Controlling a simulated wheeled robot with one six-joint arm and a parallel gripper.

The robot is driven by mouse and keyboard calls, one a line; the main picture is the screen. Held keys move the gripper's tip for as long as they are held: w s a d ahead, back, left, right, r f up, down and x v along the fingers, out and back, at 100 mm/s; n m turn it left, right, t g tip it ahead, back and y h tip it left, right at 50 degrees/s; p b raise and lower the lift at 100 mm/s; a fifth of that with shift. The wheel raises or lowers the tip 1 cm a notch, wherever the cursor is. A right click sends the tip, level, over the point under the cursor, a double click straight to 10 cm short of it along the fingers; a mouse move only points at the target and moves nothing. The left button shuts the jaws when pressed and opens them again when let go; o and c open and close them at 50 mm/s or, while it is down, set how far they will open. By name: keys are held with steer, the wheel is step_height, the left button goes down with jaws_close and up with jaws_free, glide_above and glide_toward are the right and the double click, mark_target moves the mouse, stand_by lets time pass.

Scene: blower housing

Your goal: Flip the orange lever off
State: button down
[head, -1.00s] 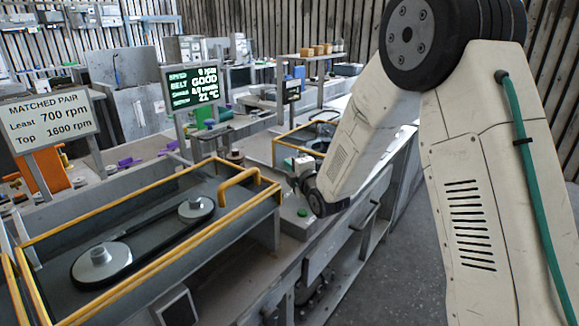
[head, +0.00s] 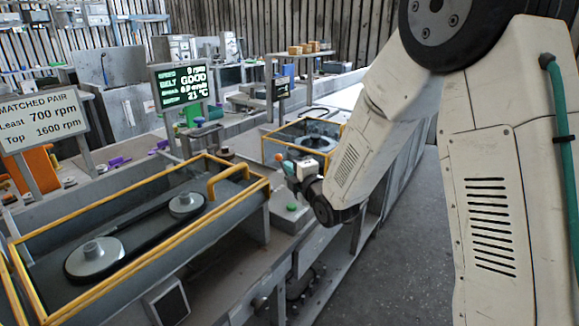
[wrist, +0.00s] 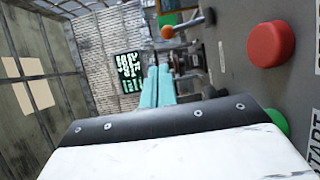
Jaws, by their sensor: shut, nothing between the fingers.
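The orange lever shows in the wrist view as an orange ball knob (wrist: 168,33) on a grey stem, which rises from the grey panel at the right of that picture. In the head view a small orange spot (head: 279,157), apparently this knob, lies just beyond my gripper. My gripper (wrist: 158,72) has teal fingers, pressed together and empty. In the wrist view the fingertips are just below the knob in the picture; I cannot tell whether they touch it. In the head view the fingers (head: 287,167) are small and partly hidden by my wrist.
A red button (wrist: 271,43) and a green button (wrist: 275,125) stand on the panel near my gripper. A yellow-railed belt housing (head: 140,225) fills the left foreground. A second railed box (head: 305,138) stands behind my gripper. A display (head: 180,86) reads 0 rpm. Floor at right is clear.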

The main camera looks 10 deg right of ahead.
steer(key=shift+s+d+r, duration=0.1)
steer(key=shift+s+d, duration=0.15)
steer(key=shift+s, duration=0.45)
steer(key=shift+d, duration=0.15)
steer(key=shift+d, duration=0.1)
steer(key=s+d+r+m+g+h, duration=0.2)
steer(key=s+d+r+m+g, duration=0.15)
steer(key=s+m, duration=0.3)
steer(key=s+d+r+m+g+h, duration=0.2)
steer(key=s+d+m+g, duration=0.25)
steer(key=s, duration=0.25)
steer(key=s+d+r+m+g, duration=0.1)
steer(key=s+m+g, duration=0.6)
steer(key=s, duration=2.1)
steer(key=r+m, duration=0.1)
steer(key=m, duration=0.2)
steer(key=shift+s+d+g+h, duration=0.2)
steer(key=shift+s+g+h, duration=0.1)
steer(key=shift+g+h, duration=0.1)
